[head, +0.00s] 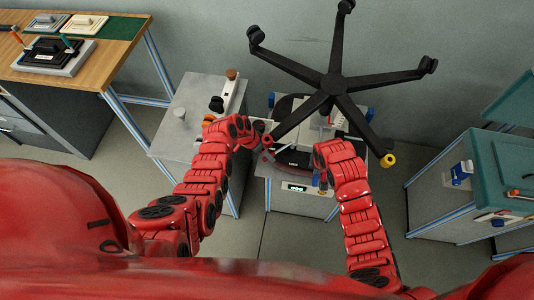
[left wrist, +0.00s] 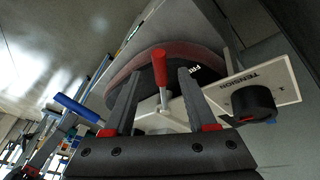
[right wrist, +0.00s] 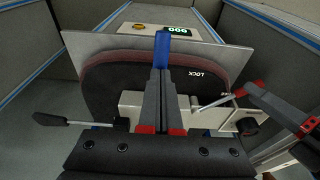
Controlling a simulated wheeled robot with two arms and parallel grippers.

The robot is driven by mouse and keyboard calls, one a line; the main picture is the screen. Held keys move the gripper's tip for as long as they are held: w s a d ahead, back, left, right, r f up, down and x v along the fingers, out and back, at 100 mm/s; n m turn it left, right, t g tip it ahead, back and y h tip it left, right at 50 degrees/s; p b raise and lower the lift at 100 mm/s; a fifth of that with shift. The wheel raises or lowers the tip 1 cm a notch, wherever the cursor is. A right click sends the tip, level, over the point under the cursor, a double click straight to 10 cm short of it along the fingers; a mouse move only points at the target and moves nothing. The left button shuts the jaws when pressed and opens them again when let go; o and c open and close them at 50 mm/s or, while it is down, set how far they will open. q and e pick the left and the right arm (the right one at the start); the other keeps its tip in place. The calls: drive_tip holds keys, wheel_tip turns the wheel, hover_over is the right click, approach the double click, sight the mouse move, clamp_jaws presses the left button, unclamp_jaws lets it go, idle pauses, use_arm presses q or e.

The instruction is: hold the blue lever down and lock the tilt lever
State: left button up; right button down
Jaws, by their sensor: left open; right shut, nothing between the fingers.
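The red-handled tilt lever (left wrist: 161,68) stands by the partly hidden FREE marking in the left wrist view. It also shows in the right wrist view (right wrist: 246,90), away from the LOCK marking (right wrist: 195,73). My left gripper (left wrist: 158,76) is open, with one finger on each side of the red handle in that picture; I cannot tell whether they touch. The blue lever (right wrist: 162,46) stands up just past the tips of my right gripper (right wrist: 160,72). That gripper is shut and empty, its tips at or against the lever; contact is unclear. In the head view the arms hide most of both levers.
A black tension knob (left wrist: 254,103) sits beside the red lever. A black paddle lever (right wrist: 62,120) sticks out left. The black five-arm chair base (head: 333,84) stands above the mechanism. A green display (head: 298,187) is on the stand's front. A grey cabinet (head: 178,140) stands left.

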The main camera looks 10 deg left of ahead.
use_arm(q)
drive_tip(key=shift+d+f, duration=0.15)
drive_tip(key=shift+f, duration=0.25)
clamp_jaws()
idle(1.3)
